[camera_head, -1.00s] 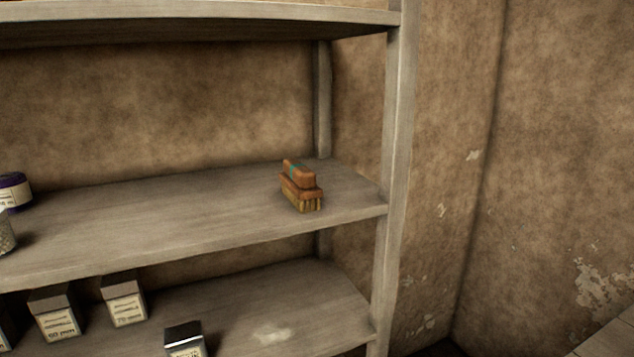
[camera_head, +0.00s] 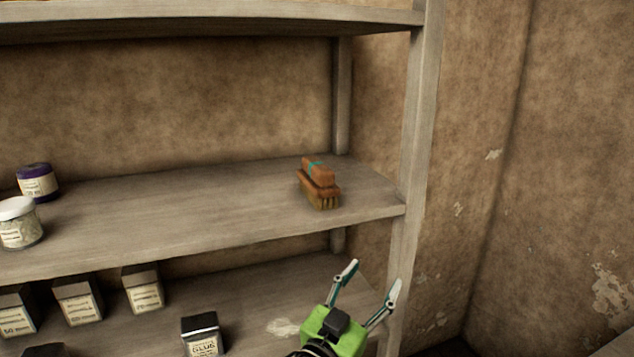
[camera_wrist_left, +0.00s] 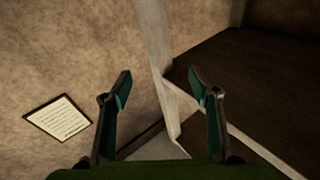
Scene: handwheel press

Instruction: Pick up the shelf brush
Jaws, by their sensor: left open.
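The shelf brush (camera_head: 319,184) has an orange-brown handle with a teal mark and yellowish bristles facing down. It rests on the middle shelf board (camera_head: 180,213), towards its right end. My left gripper (camera_head: 373,276) is green with two dark teal fingers spread apart. It is open and empty, below and to the right of the brush in the head view, near the right post. In the left wrist view the open fingers (camera_wrist_left: 164,90) show with nothing between them held, and the brush is not seen there. My right gripper is not in view.
A white-lidded jar (camera_head: 20,224) and a purple-lidded jar (camera_head: 37,182) stand at the shelf's left. Small boxes (camera_head: 144,290) and a glue box (camera_head: 202,335) stand on the lower shelf. The shelf's right post (camera_head: 415,150) is close to my gripper. The shelf board around the brush is clear.

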